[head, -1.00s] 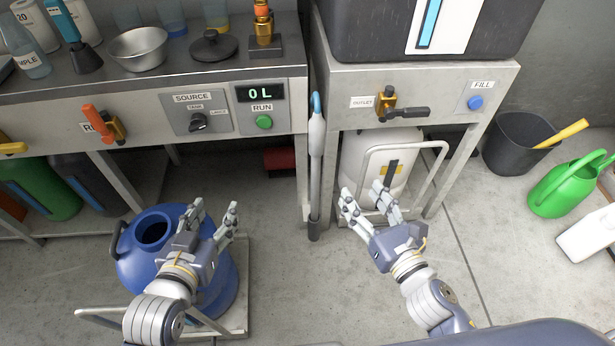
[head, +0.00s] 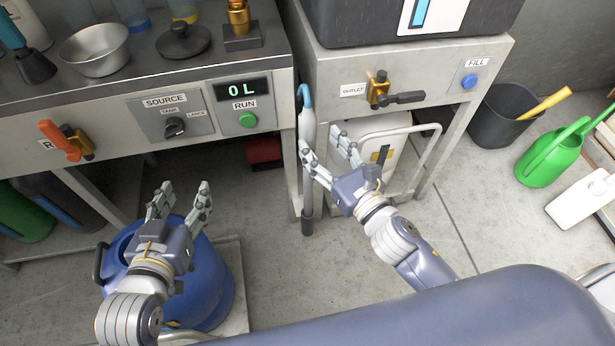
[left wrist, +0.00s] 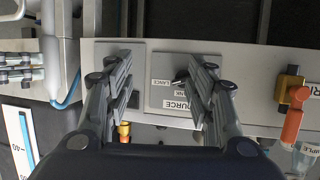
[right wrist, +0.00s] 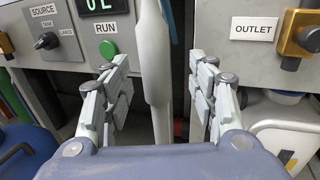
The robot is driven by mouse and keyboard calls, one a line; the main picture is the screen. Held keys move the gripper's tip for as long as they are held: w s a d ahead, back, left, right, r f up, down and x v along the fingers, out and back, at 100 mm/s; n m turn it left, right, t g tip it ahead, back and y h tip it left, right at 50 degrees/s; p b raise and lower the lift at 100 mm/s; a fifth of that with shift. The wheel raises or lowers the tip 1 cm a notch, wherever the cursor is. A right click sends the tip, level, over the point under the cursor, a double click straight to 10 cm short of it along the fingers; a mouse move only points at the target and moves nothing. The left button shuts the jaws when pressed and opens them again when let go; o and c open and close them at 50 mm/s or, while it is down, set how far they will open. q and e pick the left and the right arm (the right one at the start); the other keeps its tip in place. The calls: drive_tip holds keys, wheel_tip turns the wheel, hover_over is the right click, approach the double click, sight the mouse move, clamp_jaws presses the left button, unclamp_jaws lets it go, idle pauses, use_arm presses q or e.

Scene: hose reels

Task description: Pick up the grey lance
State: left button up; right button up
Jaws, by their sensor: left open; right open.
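The grey lance (head: 307,190) hangs upright in the gap between the two benches, with a blue hose curving at its top. It also shows in the right wrist view (right wrist: 155,70), where its pale body stands between and beyond the fingers. My right gripper (head: 325,145) is open in front of the lance, its fingers reaching toward the upper part; I see no grip on it. My left gripper (head: 182,192) is open and empty above the blue drum. In the left wrist view (left wrist: 160,75) its fingers are spread, and the lance is at the far left (left wrist: 52,60).
The blue drum (head: 205,290) stands below my left gripper. A white canister (head: 382,158) with a metal frame stands under the right bench. The source panel (head: 172,117) and outlet valve (head: 379,90) jut from the benches. A black bin (head: 497,120) and green watering can (head: 548,158) stand at right.

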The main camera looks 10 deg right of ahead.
sight(312, 138)
drive_tip(key=x, duration=0.2)
drive_tip(key=b+x, duration=0.1)
drive_tip(key=x, duration=0.1)
drive_tip(key=shift+s+a, duration=0.15)
drive_tip(key=shift+a, duration=0.15)
drive_tip(key=shift+w+a, duration=0.2)
drive_tip(key=shift+w, duration=0.45)
use_arm(q)
drive_tip(key=r+t, duration=0.1)
drive_tip(key=w+r, duration=0.1)
drive_tip(key=r, duration=0.1)
drive_tip(key=d+r+t, duration=0.1)
drive_tip(key=shift+w+r+t+h, duration=0.25)
drive_tip(key=shift+t+h, duration=0.05)
drive_tip(key=shift+h, duration=0.1)
use_arm(e)
drive_tip(key=shift+r, duration=0.1)
clamp_jaws()
